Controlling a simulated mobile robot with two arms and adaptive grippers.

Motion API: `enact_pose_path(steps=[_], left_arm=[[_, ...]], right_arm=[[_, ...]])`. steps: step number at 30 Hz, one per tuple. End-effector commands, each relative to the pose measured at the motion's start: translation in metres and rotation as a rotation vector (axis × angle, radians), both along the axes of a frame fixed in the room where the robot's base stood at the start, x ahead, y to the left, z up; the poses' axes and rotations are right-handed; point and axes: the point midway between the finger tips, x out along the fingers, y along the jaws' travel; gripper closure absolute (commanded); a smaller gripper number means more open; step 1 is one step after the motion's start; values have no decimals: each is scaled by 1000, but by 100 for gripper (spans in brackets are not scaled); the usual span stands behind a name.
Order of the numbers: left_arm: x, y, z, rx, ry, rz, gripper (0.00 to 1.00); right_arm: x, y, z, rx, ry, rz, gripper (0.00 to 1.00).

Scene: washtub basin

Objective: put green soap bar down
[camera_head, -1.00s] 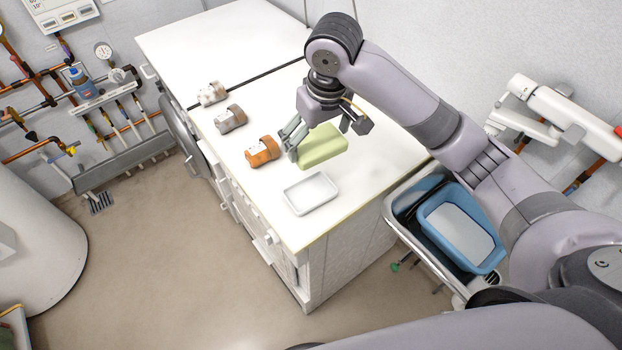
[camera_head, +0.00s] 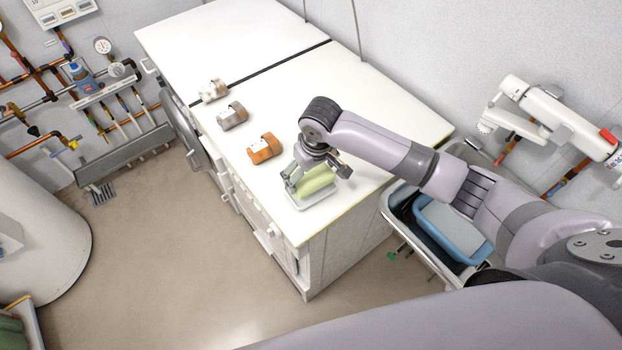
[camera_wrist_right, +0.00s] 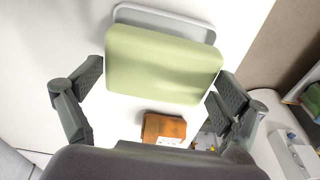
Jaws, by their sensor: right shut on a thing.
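The green soap bar (camera_head: 316,182) is pale green and block-shaped, between the fingers of my right gripper (camera_head: 318,174). My right gripper is shut on it. The soap is over the white soap dish (camera_head: 313,204) on the white worktop. In the right wrist view the soap (camera_wrist_right: 162,65) covers most of the dish, and the dish's pale rim (camera_wrist_right: 165,12) shows beyond the soap's far edge. I cannot tell whether the soap touches the dish. My left gripper is not in view.
An orange fitting (camera_head: 264,149) stands left of the dish, with two paler fittings (camera_head: 232,116) (camera_head: 213,91) behind it. The back of the worktop (camera_head: 235,45) is clear. A sink holding a blue basin (camera_head: 452,232) lies to the right, below the worktop.

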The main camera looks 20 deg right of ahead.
Motion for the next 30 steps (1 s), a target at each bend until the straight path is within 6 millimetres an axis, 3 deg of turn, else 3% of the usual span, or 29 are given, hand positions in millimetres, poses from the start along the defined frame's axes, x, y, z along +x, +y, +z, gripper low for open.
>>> enact_pose_path(steps=[9, 20, 21, 24, 30], left_arm=[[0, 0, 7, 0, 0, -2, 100], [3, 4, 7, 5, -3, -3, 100], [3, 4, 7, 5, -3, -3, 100], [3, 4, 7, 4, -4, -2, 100], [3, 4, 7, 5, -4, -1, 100]], right_arm=[[-1, 0, -39, -1, 2, 0, 49], [-1, 0, -43, -1, 1, 0, 49], [-1, 0, -45, -1, 2, 0, 6], [-1, 0, -44, -1, 2, 0, 0], [-1, 0, -44, -1, 2, 0, 0]])
